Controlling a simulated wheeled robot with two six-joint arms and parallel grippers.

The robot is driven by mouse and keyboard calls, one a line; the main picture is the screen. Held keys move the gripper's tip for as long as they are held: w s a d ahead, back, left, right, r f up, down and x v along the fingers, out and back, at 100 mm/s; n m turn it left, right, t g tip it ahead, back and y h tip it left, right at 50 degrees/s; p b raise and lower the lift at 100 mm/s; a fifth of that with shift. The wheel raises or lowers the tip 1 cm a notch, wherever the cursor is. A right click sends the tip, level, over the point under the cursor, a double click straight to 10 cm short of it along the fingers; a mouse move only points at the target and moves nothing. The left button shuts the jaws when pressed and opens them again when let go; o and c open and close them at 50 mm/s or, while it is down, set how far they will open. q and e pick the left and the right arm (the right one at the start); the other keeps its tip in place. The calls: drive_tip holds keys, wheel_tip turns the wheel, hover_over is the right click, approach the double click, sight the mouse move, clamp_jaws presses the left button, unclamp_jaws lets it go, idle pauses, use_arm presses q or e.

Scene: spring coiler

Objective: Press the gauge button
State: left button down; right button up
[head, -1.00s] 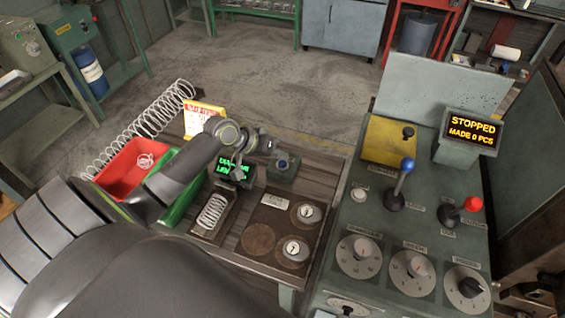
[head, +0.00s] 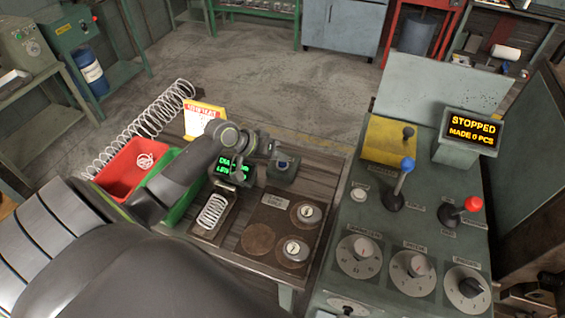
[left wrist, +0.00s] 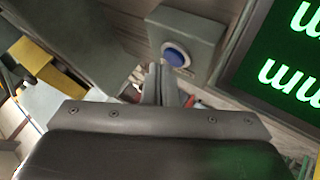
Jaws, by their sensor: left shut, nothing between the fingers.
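The blue gauge button (head: 283,163) sits on a small grey box (head: 284,175) on the wooden bench, just right of the gauge display (head: 225,168) with green text. My left gripper (head: 246,178) is shut and empty, left of the button box and partly in front of the display. In the left wrist view, the closed fingers (left wrist: 160,85) point toward the blue button (left wrist: 176,55) and appear just short of it. I cannot tell the exact gap. The display (left wrist: 290,50) fills the right side there. My right gripper is not in view.
A spring lies in a small tray (head: 205,231) in front of the display. A plate with round weights (head: 298,248) is to its right. Red (head: 122,178) and green bins stand at left. The control console (head: 400,225) with levers and dials is at right.

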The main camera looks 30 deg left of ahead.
use_arm(q)
drive_tip(key=shift+s+f, duration=0.25)
drive_tip(key=shift+f, duration=0.65)
idle(0.8)
drive_tip(key=shift+w+r+p, duration=0.2)
drive_tip(key=shift+r+p, duration=0.4)
drive_tip(key=shift+p, duration=0.1)
drive_tip(key=shift+s+r, duration=0.1)
drive_tip(key=shift+s, duration=0.05)
drive_tip(key=shift+r, duration=0.1)
wheel_tip(320, 180, up, 4)
drive_tip(key=p, duration=0.3)
drive_tip(key=shift+s+a+p, duration=0.1)
drive_tip(key=shift+p, duration=0.2)
drive_tip(key=shift+r+p, duration=0.75)
drive_tip(key=shift+p, duration=0.1)
